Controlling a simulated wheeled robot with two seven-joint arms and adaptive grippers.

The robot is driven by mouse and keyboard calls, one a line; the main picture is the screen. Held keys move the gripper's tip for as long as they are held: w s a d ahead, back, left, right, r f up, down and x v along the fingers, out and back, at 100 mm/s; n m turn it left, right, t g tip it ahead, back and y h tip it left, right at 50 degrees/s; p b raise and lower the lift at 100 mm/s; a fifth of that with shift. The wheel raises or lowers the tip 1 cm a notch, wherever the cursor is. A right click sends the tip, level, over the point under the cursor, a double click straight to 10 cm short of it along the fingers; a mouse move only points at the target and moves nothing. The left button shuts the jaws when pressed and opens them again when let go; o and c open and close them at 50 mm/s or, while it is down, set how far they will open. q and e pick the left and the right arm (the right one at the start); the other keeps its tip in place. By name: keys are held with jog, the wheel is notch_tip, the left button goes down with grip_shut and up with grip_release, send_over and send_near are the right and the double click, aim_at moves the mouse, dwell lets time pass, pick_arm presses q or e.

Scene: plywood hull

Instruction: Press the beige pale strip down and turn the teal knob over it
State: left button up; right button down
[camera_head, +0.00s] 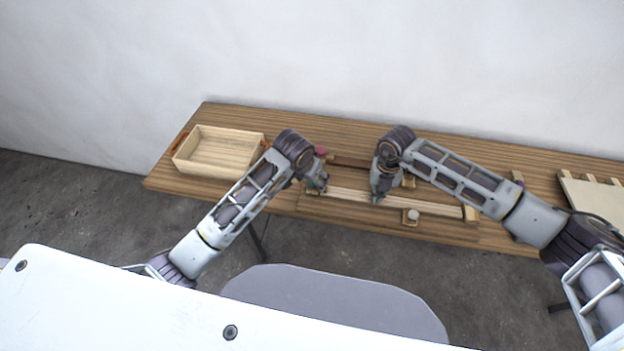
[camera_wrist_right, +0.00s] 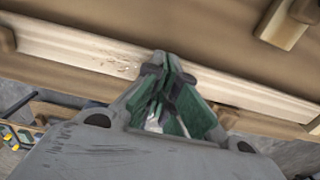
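The beige pale strip (camera_head: 430,206) lies lengthwise near the table's front, inside a wooden frame. It also shows in the right wrist view (camera_wrist_right: 75,44), passing behind my fingertips. My right gripper (camera_head: 377,199) points down at the middle of the strip. In the right wrist view its green-padded fingers (camera_wrist_right: 163,66) come together at the tips, with nothing clearly held; I cannot tell whether they touch the strip. My left gripper (camera_head: 320,187) is low at the strip's left end; its fingers are too small to read. I cannot make out the teal knob; the grippers may hide it.
A wooden block with a pale round knob (camera_head: 413,215) sits at the strip's front edge. A pinkish-red knob (camera_head: 321,151) is behind my left gripper. An open wooden box (camera_head: 190,163) stands on the left of the table (camera_head: 290,119). A pale slatted board (camera_head: 597,196) lies far right.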

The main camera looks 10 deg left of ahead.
pick_arm(q)
jog(key=shift+r, duration=2.8)
jog(key=shift+r+p, duration=1.85)
pick_arm(e)
jog(key=shift+r, duration=3.55)
pick_arm(q)
jog(key=shift+r+p, duration=0.4)
jog(key=shift+p, duration=0.05)
pick_arm(e)
jog(key=shift+r, duration=2.45)
